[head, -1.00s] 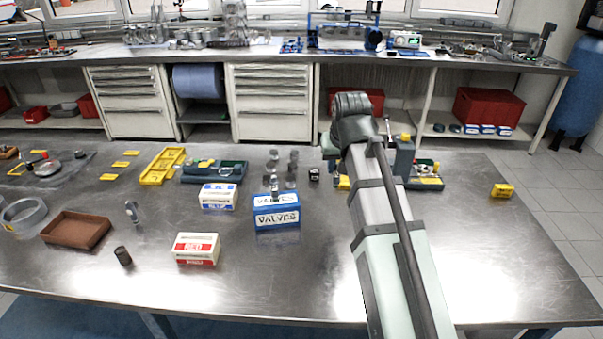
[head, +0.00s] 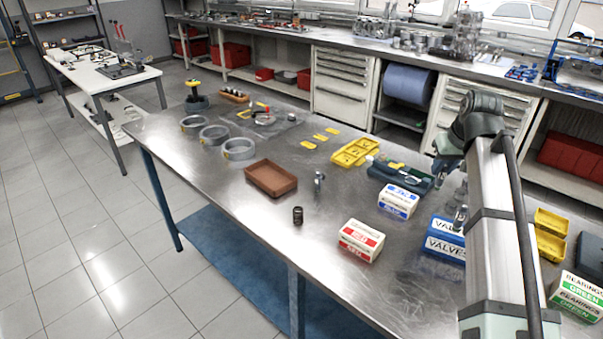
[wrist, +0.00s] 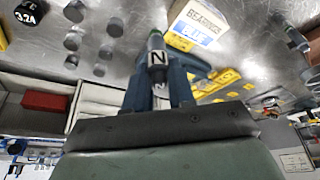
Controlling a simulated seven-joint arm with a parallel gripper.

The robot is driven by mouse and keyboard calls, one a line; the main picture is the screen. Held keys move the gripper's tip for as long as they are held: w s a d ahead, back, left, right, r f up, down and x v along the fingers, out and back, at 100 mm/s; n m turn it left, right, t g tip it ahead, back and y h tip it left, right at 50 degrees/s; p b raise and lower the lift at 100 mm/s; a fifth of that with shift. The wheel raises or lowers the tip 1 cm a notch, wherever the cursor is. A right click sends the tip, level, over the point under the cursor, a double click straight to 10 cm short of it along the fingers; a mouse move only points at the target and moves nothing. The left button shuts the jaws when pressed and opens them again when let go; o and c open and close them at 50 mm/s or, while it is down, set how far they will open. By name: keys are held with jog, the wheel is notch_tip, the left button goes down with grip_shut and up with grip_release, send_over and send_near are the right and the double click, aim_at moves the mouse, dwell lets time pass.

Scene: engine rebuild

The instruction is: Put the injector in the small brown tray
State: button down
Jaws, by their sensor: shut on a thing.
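The small brown tray (head: 271,190) lies empty on the steel workbench, left of centre in the head view.
A dark ribbed cylinder (head: 298,215) and a small metal part (head: 319,182) stand right of the tray. Red (head: 361,240), blue (head: 398,201) and valves (head: 444,238) boxes stand nearer my arm. Several grey rings (head: 239,149) lie beyond the tray.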

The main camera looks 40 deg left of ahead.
jog(key=s+a+n+g, duration=0.1)
jog(key=a+n, duration=0.2)
jog(key=a, duration=0.9)
jog(key=n+g+y, duration=0.2)
jog(key=n+g, duration=0.1)
jog(key=n, duration=0.5)
send_over(271, 180)
jog(key=shift+f, duration=5.25)
jog(key=c, duration=1)
grip_release()
jog(key=shift+f, duration=0.1)
jog(key=shift+o, duration=0.2)
jog(key=v, duration=1.2)
jog(key=shift+r, duration=0.25)
